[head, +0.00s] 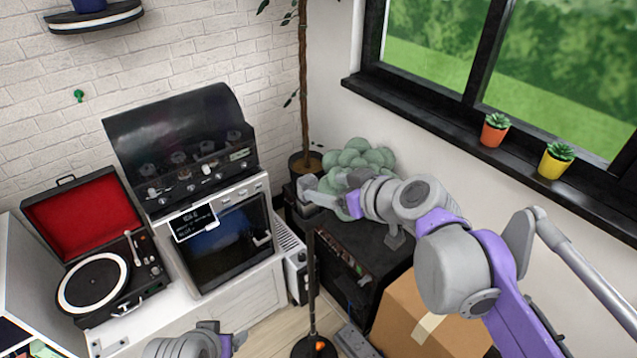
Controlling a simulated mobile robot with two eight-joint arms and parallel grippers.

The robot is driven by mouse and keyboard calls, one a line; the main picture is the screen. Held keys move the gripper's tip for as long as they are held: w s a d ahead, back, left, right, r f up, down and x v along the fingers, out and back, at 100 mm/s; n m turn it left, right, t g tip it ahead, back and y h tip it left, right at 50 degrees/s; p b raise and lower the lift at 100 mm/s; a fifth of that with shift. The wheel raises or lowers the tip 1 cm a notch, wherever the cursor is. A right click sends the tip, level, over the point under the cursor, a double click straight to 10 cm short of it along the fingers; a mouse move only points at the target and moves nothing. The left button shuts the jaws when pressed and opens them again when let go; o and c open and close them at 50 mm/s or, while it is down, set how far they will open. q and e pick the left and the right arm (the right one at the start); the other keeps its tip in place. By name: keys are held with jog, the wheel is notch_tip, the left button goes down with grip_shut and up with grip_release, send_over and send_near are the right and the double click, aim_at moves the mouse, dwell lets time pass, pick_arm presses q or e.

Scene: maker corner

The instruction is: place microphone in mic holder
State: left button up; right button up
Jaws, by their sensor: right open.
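I cannot make out a microphone as a separate thing in the head view. A thin black stand (312,275) rises from a round dark base on the floor. Its top ends just below my right gripper (308,190), and a holder there cannot be made out. My right gripper is open, its fingers pointing left, with nothing clearly seen between them. Whether it touches the stand cannot be told. My left arm shows at the bottom edge, with a purple part (227,345) at its end; its fingers are not seen.
A black amplifier-like box (375,255) stands behind the stand, with a green knobbly cushion (365,158) at its back. A cardboard box (405,325) is at its front right. A record player (95,280) and an oven-like machine (232,245) stand on the white cabinet at left.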

jog(key=s+d+f+m+g+h, duration=0.2)
jog(key=s+d+f+m+h, duration=0.1)
jog(key=s+d+f, duration=0.4)
jog(key=s+d+f+m+g+h, duration=0.1)
jog(key=s+d+f+m+h, duration=0.3)
jog(key=s+f, duration=0.8)
notch_tip(320, 180, down, 3)
jog(key=d, duration=0.2)
jog(key=shift+d+g, duration=0.35)
jog(key=shift+g, duration=0.05)
